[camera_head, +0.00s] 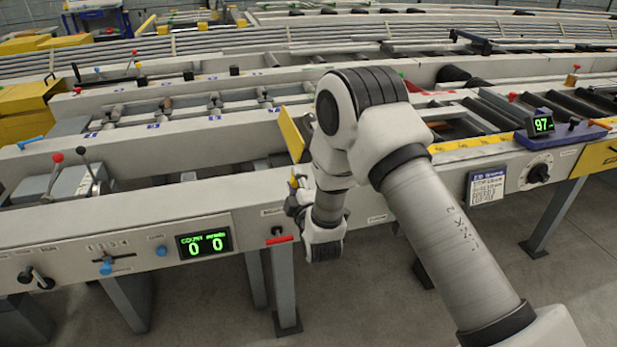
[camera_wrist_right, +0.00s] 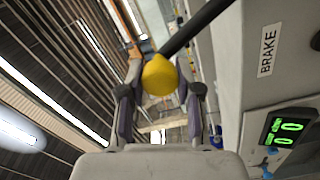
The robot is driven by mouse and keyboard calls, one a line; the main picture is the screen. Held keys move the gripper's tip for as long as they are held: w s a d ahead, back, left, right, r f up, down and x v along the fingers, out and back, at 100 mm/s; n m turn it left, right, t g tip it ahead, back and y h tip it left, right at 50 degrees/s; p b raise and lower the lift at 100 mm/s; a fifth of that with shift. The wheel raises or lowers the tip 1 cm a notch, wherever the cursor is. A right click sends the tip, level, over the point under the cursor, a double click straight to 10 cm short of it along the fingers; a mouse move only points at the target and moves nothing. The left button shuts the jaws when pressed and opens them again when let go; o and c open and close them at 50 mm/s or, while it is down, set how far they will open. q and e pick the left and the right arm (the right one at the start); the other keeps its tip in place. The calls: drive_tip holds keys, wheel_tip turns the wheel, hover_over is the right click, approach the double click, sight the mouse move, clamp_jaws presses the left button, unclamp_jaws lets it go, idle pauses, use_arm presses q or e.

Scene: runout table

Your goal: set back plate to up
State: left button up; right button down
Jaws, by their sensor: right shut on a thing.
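My right gripper (camera_head: 297,197) is at the front face of the table, partly hidden by its own wrist. In the right wrist view its fingers (camera_wrist_right: 160,95) are shut on a yellow knob (camera_wrist_right: 159,75) at the end of a black lever (camera_wrist_right: 203,27). The knob shows only as a small yellow spot in the head view (camera_head: 293,182). A yellow plate (camera_head: 291,135) stands raised and tilted on the table just behind my right arm, its right side hidden. I cannot tell for sure that it is the back plate. My left gripper is not in view.
A counter display (camera_head: 204,243) reading 0 0 is on the front face, left of the gripper. A small red-handled lever (camera_head: 277,236) sits just below it. A BRAKE label (camera_wrist_right: 268,50) shows near the lever. Red and black knobbed levers (camera_head: 70,170) stand at left. Floor in front is clear.

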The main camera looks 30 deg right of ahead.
drive_tip(key=shift+w+a+f+n+b, duration=0.25)
drive_tip(key=shift+a+f+n, duration=0.4)
drive_tip(key=shift+a+n, duration=0.25)
drive_tip(key=shift+w+a+f+n+b, duration=0.1)
drive_tip(key=shift+a+f+n+b, duration=0.15)
drive_tip(key=shift+a+f+n, duration=0.6)
drive_tip(key=shift+d+r, duration=0.15)
drive_tip(key=shift+r, duration=0.05)
drive_tip(key=c, duration=0.8)
unclamp_jaws()
drive_tip(key=shift+n, duration=0.25)
drive_tip(key=v, duration=1.2)
drive_tip(key=shift+f, duration=0.1)
